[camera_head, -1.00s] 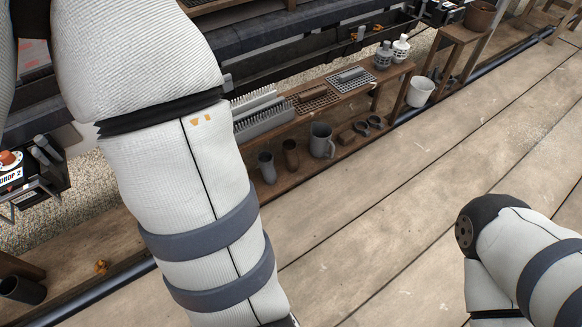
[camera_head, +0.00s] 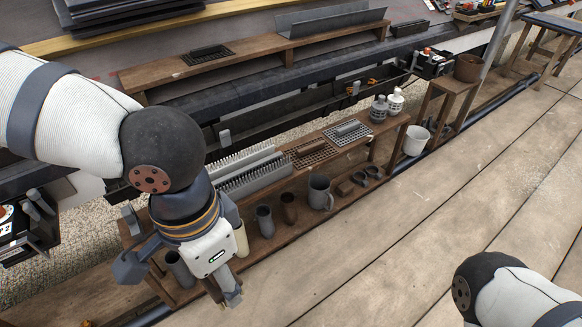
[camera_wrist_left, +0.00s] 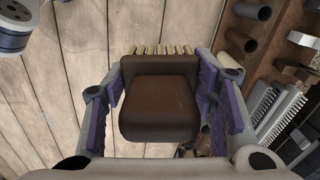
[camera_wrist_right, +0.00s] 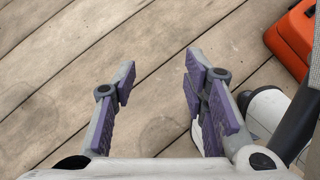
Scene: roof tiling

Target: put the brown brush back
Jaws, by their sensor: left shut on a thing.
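The brown brush (camera_wrist_left: 160,98) shows in the left wrist view, a dark brown block with pale bristles at its far end. My left gripper (camera_wrist_left: 163,112) is shut on it, with purple pads at both sides. In the head view my left gripper (camera_head: 228,292) points down at the near left end of the low wooden shelf; the brush is mostly hidden there. A brown grid mat (camera_head: 318,154) lies on the shelf top, beside a grey grid mat (camera_head: 360,131) bearing a grey block. My right gripper (camera_wrist_right: 158,85) is open and empty above the planks.
The shelf (camera_head: 386,128) also holds grey spiked strips (camera_head: 250,172), and white bottles (camera_head: 395,101) stand at its far end. A grey mug (camera_head: 320,192) and several cups stand on the lower board. A white bucket (camera_head: 416,140) is farther right.

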